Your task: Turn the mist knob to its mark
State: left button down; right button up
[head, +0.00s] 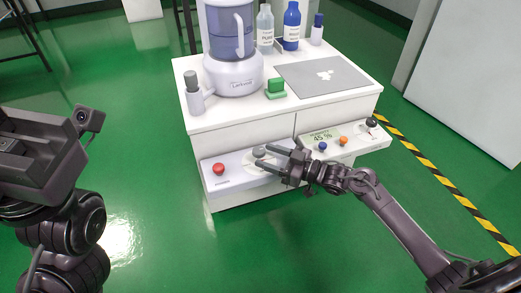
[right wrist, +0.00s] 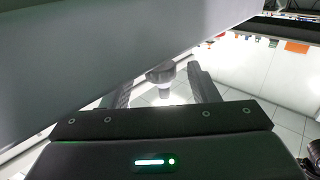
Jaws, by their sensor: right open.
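The grey mist knob (head: 259,152) stands on the white front ledge of the cabinet, on a pale round dial plate. My right gripper (head: 265,156) reaches it from the right, open, with its two fingers on either side of the knob. In the right wrist view the knob (right wrist: 160,72) sits between the spread finger ends of the gripper (right wrist: 160,84), with gaps showing on both sides. The knob's mark cannot be made out. My left arm stands at the left of the head view, and its fingers do not show.
A red button (head: 218,168) is left of the knob. A humidity display (head: 322,136), a blue knob (head: 322,146), an orange knob (head: 343,140) and a black-topped lever (head: 371,122) are to the right. A humidifier (head: 233,75) and bottles stand on the cabinet top (head: 225,112).

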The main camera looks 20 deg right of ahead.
jog(key=shift+p+v, duration=0.55)
jog(key=shift+v, duration=1.55)
